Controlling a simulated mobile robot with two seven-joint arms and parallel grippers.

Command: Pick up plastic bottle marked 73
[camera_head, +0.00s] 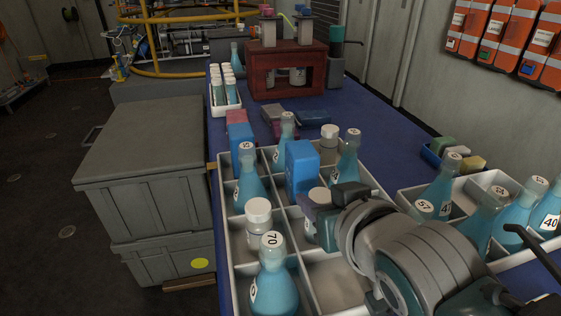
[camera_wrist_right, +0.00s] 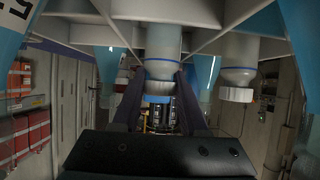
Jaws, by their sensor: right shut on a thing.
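My right gripper (camera_head: 328,200) reaches into the white divided crate (camera_head: 226,208) from the right. In the right wrist view, which looks upside down, its dark fingers (camera_wrist_right: 160,98) are shut on a whitish plastic bottle (camera_wrist_right: 162,48) near its cap. In the head view this bottle (camera_head: 311,226) stands in a crate compartment, partly hidden by the gripper. Its number cannot be read. Another white-capped plastic bottle (camera_head: 258,238) stands to the left, and it has no readable number. My left gripper is not in view.
Blue flasks stand around in the crate, including one marked 70 (camera_head: 274,280). A blue box (camera_head: 301,170) stands just behind the held bottle. A second white crate (camera_head: 412,194) with flasks is at the right. Grey bins (camera_head: 145,165) stand left of the blue table.

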